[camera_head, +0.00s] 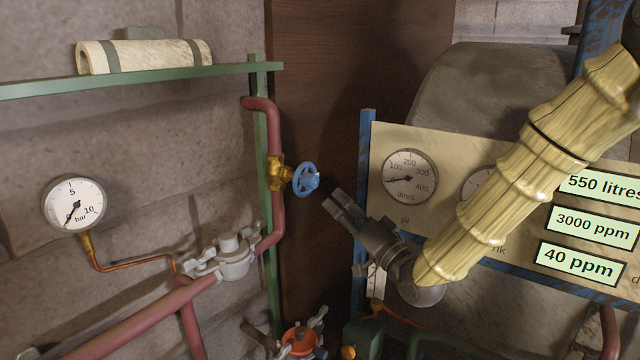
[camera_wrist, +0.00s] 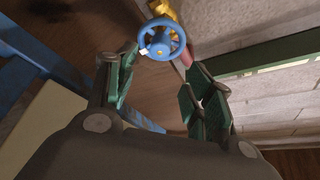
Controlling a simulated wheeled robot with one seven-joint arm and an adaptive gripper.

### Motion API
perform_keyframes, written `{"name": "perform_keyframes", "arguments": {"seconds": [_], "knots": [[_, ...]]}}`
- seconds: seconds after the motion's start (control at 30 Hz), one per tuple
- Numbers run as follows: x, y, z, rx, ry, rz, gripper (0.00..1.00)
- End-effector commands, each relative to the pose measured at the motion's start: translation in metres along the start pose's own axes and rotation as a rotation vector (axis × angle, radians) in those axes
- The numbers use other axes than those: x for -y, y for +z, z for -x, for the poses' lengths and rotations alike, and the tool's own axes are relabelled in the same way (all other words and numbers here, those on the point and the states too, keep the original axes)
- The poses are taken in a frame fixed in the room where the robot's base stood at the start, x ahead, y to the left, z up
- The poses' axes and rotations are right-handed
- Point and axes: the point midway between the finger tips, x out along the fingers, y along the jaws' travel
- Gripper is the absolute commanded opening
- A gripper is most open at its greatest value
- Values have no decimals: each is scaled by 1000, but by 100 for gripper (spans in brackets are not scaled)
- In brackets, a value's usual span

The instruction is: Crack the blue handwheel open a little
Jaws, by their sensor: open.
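The blue handwheel (camera_head: 306,179) sits on a brass valve (camera_head: 280,173) on a red vertical pipe (camera_head: 273,130). It faces right in the head view. My gripper (camera_head: 341,204) is open and empty, a little to the right of and below the wheel, with a gap between. In the wrist view the handwheel (camera_wrist: 162,39) is beyond the fingertips of my gripper (camera_wrist: 158,82), near the top centre. Its rim and spokes are visible and a pale mark shows on its lower left. The green-padded fingers stand apart and do not touch the wheel.
A panel with round dials (camera_head: 409,178) and green readouts stands to the right, behind my arm. A blue post (camera_head: 364,150) is close to my gripper. A pressure gauge (camera_head: 75,205) and a grey valve clamp (camera_head: 232,258) are at left. A green shelf (camera_head: 150,77) is above.

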Motion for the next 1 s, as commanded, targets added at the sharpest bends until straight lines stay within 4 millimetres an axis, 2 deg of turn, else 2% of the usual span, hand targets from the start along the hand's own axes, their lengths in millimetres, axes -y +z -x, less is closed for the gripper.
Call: {"name": "perform_keyframes", "arguments": {"seconds": [0.3,0.5,0.7,1.0], "knots": [[2,-2,-53,2,1,3,52],[1,-2,-77,1,3,1,52],[-1,-1,-89,0,4,1,52],[-2,-1,-90,-1,4,1,52]]}}
